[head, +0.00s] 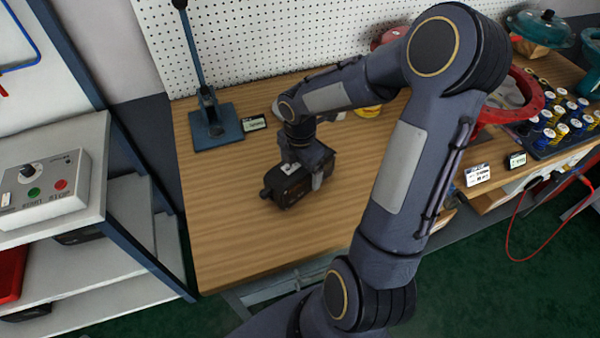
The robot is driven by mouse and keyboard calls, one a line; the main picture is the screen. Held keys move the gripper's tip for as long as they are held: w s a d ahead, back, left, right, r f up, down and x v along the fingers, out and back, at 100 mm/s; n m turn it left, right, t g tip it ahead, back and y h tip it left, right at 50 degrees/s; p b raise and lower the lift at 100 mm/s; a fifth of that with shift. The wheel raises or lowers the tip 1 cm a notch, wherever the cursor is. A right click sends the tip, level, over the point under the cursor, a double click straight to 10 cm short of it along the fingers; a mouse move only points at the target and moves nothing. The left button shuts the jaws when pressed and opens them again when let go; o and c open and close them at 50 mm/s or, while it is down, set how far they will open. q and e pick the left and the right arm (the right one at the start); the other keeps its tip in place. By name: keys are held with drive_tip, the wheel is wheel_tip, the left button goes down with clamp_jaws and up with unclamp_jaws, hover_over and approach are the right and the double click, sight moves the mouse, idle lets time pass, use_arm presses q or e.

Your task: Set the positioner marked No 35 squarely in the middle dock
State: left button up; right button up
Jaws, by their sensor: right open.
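I cannot make out the middle dock; my right arm covers much of the bench. My left gripper is not in view.
A blue stand with a post (213,120) and a small label (255,123) are at the back left. A red ring-shaped part (520,95) and a tray of knobs (565,125) are at the right. A shelf with a control box (45,190) stands left. The bench's front left is clear.

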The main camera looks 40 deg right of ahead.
drive_tip(key=shift+c, duration=0.3)
drive_tip(key=c, duration=1.7)
drive_tip(key=shift+w+r, duration=0.1)
clamp_jaws()
